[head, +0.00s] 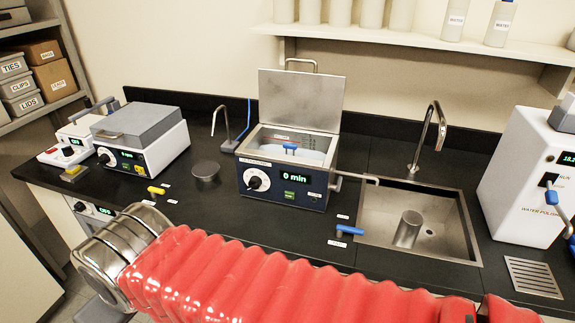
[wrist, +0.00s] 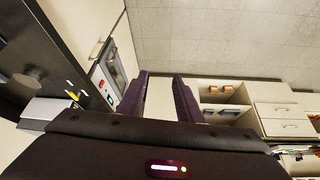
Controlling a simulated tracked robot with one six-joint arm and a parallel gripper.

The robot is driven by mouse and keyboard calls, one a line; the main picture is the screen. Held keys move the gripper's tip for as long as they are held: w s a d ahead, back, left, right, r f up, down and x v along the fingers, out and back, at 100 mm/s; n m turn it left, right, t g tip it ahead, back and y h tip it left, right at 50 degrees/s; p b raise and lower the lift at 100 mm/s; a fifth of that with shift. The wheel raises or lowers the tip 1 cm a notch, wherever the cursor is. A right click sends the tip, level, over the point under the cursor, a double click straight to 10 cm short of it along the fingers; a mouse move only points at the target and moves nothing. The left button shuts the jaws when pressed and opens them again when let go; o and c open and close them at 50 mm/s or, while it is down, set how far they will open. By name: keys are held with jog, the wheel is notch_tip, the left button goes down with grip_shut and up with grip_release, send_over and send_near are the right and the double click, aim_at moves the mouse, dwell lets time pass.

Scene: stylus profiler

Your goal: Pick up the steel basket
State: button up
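A bath unit (head: 283,188) with a raised steel lid (head: 300,98) stands mid-counter, its display reading 0 min. In its open tank, a blue handle (head: 290,147) shows above pale contents; it may belong to the steel basket, whose body I cannot make out. In the wrist view, my gripper (wrist: 160,78) has its two dark purple fingers apart with nothing between them. It points toward cabinets and floor, away from the bath. The gripper is not visible in the head view, and the bath cannot be made out in the wrist view.
My red-sleeved arm crosses the front of the head view. Right of the bath are a sink (head: 372,246) with a steel cylinder (head: 407,229) and a tap (head: 436,130). A grey-lidded unit (head: 160,152) stands left. A shelf (head: 400,37) hangs above.

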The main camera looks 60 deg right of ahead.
jog(key=shift+o, duration=0.7)
jog(key=shift+d, duration=0.15)
jog(key=o, duration=0.5)
jog(key=d+h, duration=0.1)
jog(key=d, duration=0.2)
jog(key=w+d+n+h, duration=0.1)
jog(key=d, duration=0.2)
jog(key=w+d+n+h, duration=0.1)
jog(key=d, duration=0.2)
jog(key=shift+w+d+r, duration=0.15)
jog(key=shift+r, duration=0.05)
jog(key=shift+c, duration=0.2)
jog(key=n+g+h, duration=0.4)
jog(key=n+h, duration=0.5)
jog(key=n, duration=0.9)
send_near(289, 147)
jog(key=v, duration=0.2)
jog(key=shift+s+a+r, duration=0.1)
jog(key=shift+s+a, duration=0.1)
jog(key=shift+a, duration=0.15)
jog(key=shift+d, duration=0.1)
jog(key=shift+x, duration=4)
jog(key=shift+w, duration=0.1)
